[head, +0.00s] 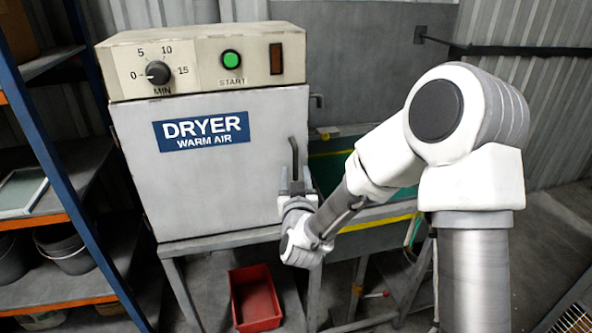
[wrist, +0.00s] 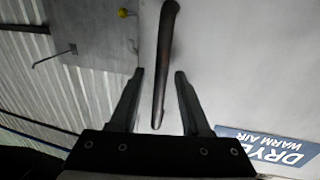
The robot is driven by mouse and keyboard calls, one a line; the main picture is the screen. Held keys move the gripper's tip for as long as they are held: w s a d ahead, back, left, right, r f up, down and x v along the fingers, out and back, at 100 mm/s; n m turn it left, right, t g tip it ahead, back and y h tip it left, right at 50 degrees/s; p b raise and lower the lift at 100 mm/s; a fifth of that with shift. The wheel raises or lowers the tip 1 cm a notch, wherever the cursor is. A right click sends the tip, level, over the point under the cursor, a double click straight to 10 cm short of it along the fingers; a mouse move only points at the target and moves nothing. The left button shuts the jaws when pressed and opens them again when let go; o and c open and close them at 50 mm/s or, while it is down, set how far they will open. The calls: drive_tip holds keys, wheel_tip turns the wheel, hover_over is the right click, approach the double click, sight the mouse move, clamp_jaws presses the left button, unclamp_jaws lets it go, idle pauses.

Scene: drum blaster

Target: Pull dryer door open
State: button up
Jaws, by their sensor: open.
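The dryer door (head: 200,190) is a grey panel with a blue "DRYER WARM AIR" label. It looks shut against the dryer body. A dark bar handle (head: 294,158) stands near the door's right edge. My gripper (head: 292,187) is at the handle's lower part, in front of the door. In the wrist view the handle (wrist: 165,65) passes between the two open fingers of my gripper (wrist: 159,75), with a gap on each side. The label (wrist: 265,148) shows at lower right there. Whether the fingers touch the handle is hidden in the head view.
A control box (head: 205,62) with a dial and green button tops the dryer. A blue-framed shelf (head: 50,150) with buckets stands at left. A red bin (head: 254,298) lies below the dryer stand. A green tank with yellow edging (head: 345,165) is behind my arm at right.

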idle(0.3)
clamp_jaws()
drive_tip(key=shift+r, duration=0.1)
idle(1.2)
